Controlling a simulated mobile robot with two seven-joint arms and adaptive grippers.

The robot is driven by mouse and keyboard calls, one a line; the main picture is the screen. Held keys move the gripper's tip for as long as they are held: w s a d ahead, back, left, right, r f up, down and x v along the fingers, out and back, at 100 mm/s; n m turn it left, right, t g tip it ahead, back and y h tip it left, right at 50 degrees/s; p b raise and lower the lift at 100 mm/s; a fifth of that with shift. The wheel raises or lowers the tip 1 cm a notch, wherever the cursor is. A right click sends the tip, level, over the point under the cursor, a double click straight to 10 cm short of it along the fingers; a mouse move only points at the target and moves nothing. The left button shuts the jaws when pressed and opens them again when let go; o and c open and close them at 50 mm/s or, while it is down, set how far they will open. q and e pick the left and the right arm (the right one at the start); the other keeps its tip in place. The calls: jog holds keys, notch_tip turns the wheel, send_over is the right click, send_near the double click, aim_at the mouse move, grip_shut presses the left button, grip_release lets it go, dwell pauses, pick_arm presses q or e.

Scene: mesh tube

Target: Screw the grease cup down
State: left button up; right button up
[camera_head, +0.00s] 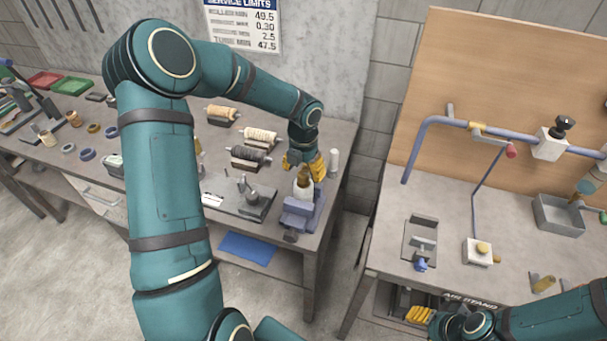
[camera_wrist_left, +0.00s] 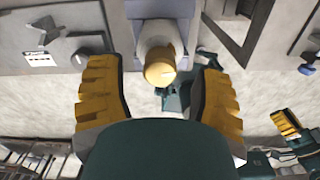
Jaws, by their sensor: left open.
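A rounded, brass-coloured cup-like piece (camera_wrist_left: 160,68) sits on a pale cylinder in the left wrist view; I take it for the grease cup, though I cannot be sure. In the head view the pale piece (camera_head: 303,187) stands upright in a grey-blue vise (camera_head: 300,212) at the bench's right end. My left gripper (camera_head: 303,161) is just above it. In the left wrist view its yellow fingers are spread, one on each side of the cup, with gaps. My right gripper (camera_head: 420,314) is low at the front of the right bench; its jaw state is unclear.
Several rollers (camera_head: 260,135) lie on cradles behind the vise on the left bench (camera_head: 345,135). A white cylinder (camera_head: 334,160) stands close by on the right. A white block with a brass knob (camera_head: 483,248) and a grey tray (camera_head: 560,216) are on the right bench.

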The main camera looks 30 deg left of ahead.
aim_at(303, 173)
pick_arm(q)
notch_tip(303, 173, up, 10)
dwell(0.3)
dwell(0.5)
